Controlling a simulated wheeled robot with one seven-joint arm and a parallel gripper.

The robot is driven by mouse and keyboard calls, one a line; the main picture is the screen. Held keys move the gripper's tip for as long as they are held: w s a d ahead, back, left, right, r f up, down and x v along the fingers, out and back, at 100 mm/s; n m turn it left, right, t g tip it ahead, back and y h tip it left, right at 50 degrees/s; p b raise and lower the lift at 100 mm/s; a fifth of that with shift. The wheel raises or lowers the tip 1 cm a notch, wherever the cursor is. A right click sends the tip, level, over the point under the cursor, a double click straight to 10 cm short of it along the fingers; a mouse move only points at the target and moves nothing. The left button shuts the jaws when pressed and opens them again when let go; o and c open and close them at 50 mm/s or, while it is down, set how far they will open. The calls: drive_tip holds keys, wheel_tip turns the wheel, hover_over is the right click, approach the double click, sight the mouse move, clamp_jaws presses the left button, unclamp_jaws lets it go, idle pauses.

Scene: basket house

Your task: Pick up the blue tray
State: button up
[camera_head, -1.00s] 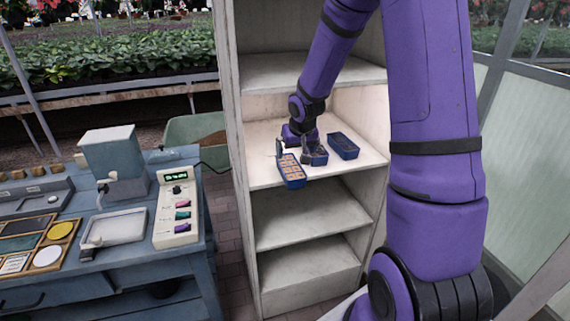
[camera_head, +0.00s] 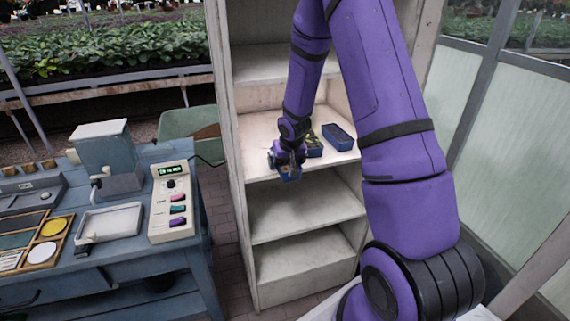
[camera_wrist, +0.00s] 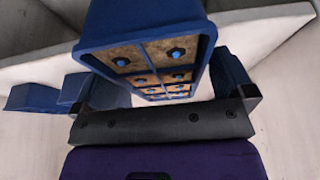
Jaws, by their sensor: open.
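The blue tray (camera_head: 291,175) with brown square cells is at the front left edge of the lit shelf. My gripper covers most of it in the head view. In the wrist view the tray (camera_wrist: 140,20) lies between my two fingers, its blue-dotted cells facing the camera. My gripper (camera_head: 287,160) is open around the tray's near end; it also shows in the wrist view (camera_wrist: 165,85). I cannot tell whether the fingers touch the tray walls.
Two more blue trays, a middle one (camera_head: 314,152) and a right one (camera_head: 338,138), stand on the same shelf (camera_head: 262,130). A shelf board lies close above. A blue workbench (camera_head: 125,255) with a control box (camera_head: 171,205) stands at left, and a green bin (camera_head: 185,123) behind it.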

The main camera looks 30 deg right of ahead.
drive_tip(key=shift+w+f, duration=0.15)
drive_tip(key=shift+f, duration=0.25)
drive_tip(key=c, duration=1)
drive_tip(key=shift+r, duration=0.1)
